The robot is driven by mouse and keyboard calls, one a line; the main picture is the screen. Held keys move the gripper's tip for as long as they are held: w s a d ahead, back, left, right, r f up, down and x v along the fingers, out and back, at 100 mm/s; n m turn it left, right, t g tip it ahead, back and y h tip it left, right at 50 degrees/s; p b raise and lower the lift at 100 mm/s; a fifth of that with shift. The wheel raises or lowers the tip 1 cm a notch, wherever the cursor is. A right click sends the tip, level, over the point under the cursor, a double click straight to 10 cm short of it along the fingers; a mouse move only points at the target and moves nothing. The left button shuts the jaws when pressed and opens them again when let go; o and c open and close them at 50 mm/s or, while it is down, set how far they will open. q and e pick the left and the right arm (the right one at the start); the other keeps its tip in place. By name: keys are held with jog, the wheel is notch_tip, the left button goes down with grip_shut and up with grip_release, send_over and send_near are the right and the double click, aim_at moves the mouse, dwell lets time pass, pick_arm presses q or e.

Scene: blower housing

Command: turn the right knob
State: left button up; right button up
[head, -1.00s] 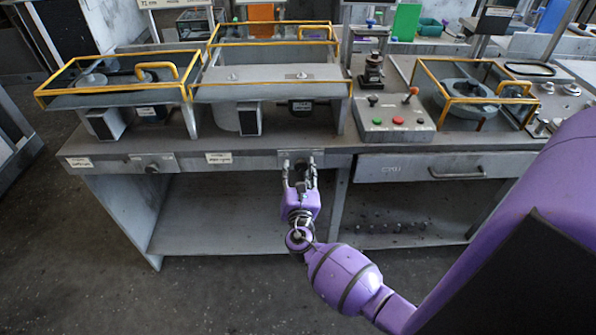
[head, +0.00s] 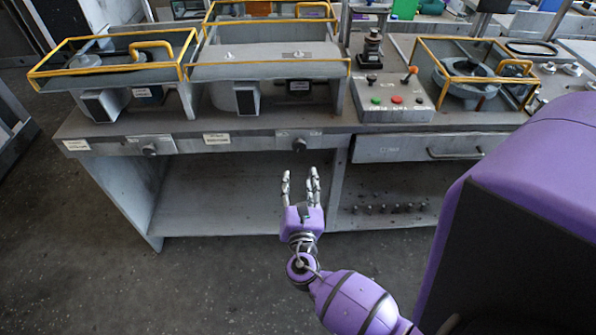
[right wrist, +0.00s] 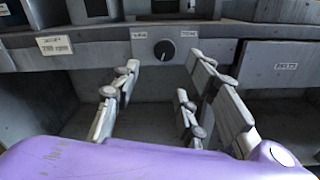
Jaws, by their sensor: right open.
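The right knob (head: 299,145) is a small dark round knob on a pale plate in the front rail of the workbench. In the right wrist view the right knob (right wrist: 164,50) shows whole, with a faint pale mark on its face and small labels above it. My right gripper (head: 300,182) is open and empty, its fingers pointing at the bench. It is lower than the knob in the head view, apart from it, with the knob between the lines of its fingers in the right wrist view (right wrist: 165,78). My left gripper is not in view.
A second knob (head: 150,150) sits on the rail further left. A drawer (head: 405,150) with a bar handle is right of the right knob. A control box (head: 392,97) and yellow-railed units stand on the bench top. Below is an open shelf (head: 225,215).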

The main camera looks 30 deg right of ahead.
jog(key=shift+s, duration=0.15)
jog(key=n+b, duration=0.2)
jog(key=b, duration=0.2)
send_near(297, 148)
jog(key=w, duration=0.1)
jog(key=x, duration=0.7)
jog(key=shift+d+p, duration=0.25)
jog(key=shift+p, duration=0.05)
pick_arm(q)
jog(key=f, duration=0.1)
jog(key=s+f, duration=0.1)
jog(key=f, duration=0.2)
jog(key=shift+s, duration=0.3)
